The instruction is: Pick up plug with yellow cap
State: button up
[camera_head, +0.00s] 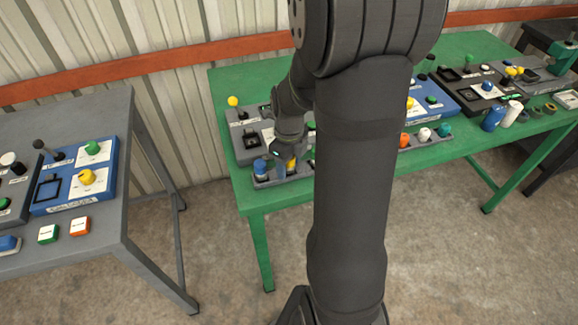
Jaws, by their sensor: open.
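A plug with a yellow cap (292,165) stands in a grey holder (266,184) near the front left of the green table. My gripper (287,158) points down right at the yellow cap, with its fingers very close to it. The gripper is open. I cannot tell whether the fingers are around the cap or just above it. My arm hides the part of the holder to the right of the yellow cap.
A blue-capped plug (260,167) stands just left in the same holder. A grey control panel (240,149) lies behind. Right of my arm is a rack (428,145) with orange, white and teal caps. A grey table (105,215) stands left, across a gap.

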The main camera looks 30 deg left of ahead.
jog(key=c, duration=1.1)
jog(key=shift+o, duration=0.2)
jog(key=shift+r, duration=0.1)
